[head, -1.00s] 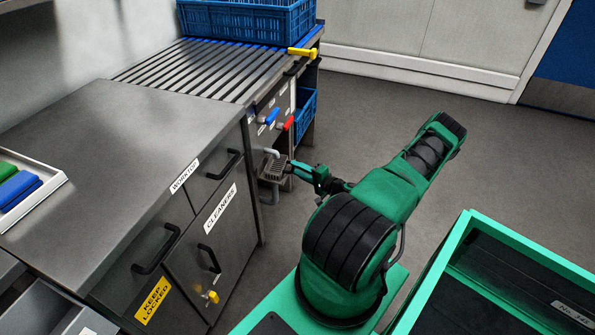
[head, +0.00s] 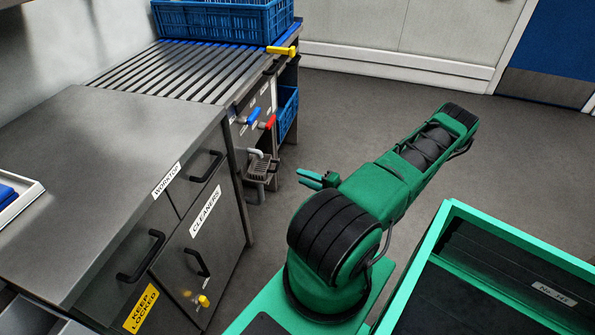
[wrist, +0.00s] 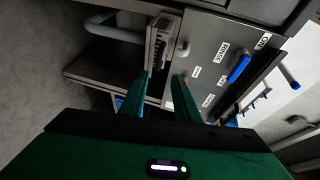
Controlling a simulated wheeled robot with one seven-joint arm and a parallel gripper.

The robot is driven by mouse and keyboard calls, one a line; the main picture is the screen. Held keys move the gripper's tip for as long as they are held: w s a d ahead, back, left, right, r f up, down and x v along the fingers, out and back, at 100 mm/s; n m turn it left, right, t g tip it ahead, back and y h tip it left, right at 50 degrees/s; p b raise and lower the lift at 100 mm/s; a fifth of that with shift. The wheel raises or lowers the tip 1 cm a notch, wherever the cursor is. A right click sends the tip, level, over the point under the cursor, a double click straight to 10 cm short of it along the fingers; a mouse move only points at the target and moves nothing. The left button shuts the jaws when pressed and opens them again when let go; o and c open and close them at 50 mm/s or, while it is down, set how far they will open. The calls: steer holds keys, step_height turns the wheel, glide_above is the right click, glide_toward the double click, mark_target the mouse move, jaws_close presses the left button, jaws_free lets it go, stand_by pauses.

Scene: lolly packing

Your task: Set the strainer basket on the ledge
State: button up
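The strainer basket (head: 261,166) is a small dark grey slatted basket at the front of the slatted bench, below a blue and a red handle. In the wrist view the basket (wrist: 163,42) shows at the top, just beyond the fingertips. The narrow ledge under it is mostly hidden, so I cannot tell exactly how the basket rests. My gripper (head: 312,180) stands to the right of the basket with a clear gap. Its two green fingers (wrist: 163,80) are apart with nothing between them.
A bent grey pipe (head: 254,152) is beside the basket. The steel cabinet (head: 205,262) stands to the left, with protruding black handles. A blue crate (head: 215,20) sits on the slatted bench (head: 165,70). The grey floor (head: 345,115) beyond my arm is clear.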

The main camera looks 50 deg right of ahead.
steer(key=a+r+n+g+y, duration=0.6)
steer(key=a+r+n+g, duration=0.45)
steer(key=a+r, duration=0.2)
steer(key=s+a+r+g+h, duration=0.2)
steer(key=s+a+r, duration=0.2)
steer(key=r, duration=0.4)
steer(key=s+a+r+g+h, duration=0.1)
steer(key=s+a+r+h, duration=0.1)
steer(key=s+a+r, duration=0.2)
steer(key=s+a+r+g+h, duration=0.2)
steer(key=s+a+r, duration=0.2)
steer(key=s+r, duration=0.4)
step_height(320, 180, up, 5)
steer(key=shift+f+g, duration=0.2)
steer(key=shift+g, duration=0.15)
steer(key=shift+a, duration=0.1)
steer(key=shift+w+f, duration=0.25)
steer(key=shift+w, duration=0.4)
